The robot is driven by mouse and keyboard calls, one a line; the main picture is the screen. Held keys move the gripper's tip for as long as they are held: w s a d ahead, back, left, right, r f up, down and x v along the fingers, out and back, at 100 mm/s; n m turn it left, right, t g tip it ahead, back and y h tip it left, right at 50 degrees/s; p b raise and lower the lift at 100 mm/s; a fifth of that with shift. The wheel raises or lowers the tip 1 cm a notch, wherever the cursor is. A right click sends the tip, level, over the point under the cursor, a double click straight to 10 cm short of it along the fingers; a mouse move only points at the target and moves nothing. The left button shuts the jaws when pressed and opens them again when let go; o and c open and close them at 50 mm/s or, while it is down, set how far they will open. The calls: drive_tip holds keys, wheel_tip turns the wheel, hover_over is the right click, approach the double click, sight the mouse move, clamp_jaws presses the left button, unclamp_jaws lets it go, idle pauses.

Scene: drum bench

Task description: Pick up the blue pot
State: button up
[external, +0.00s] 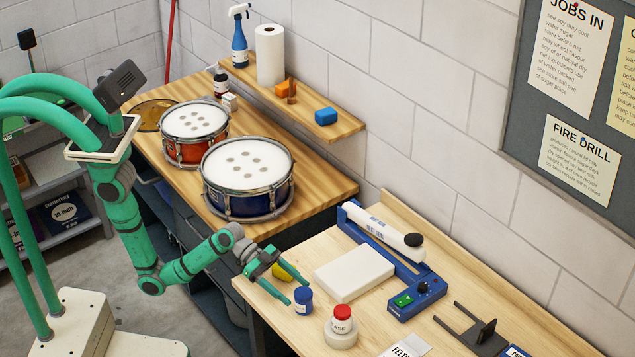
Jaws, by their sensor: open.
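The blue pot (304,304) is a small cylinder with a pale label, upright near the left edge of the light wooden bench (290,325). My gripper (299,292) is open, its two green fingers pointing down to the right. The fingertips are right at the pot, one near its upper right and one near its left side. I cannot tell from this view whether they touch it or are level with it. The pot's label and front show; its far side is hidden.
A red-capped white jar (341,330) stands close to the pot's right. A yellow object (288,272) is partly hidden behind my fingers. A white slab (355,273) and a blue heat sealer (385,245) lie behind. Two drums (247,170) stand on the other bench.

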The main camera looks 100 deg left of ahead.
sight(311, 304)
drive_tip(key=shift+r+x, duration=0.15)
drive_tip(key=shift+x, duration=1.95)
drive_tip(key=shift+r+x, duration=0.15)
drive_tip(key=shift+x, duration=2)
drive_tip(key=shift+w, duration=0.1)
drive_tip(key=c, duration=1.2)
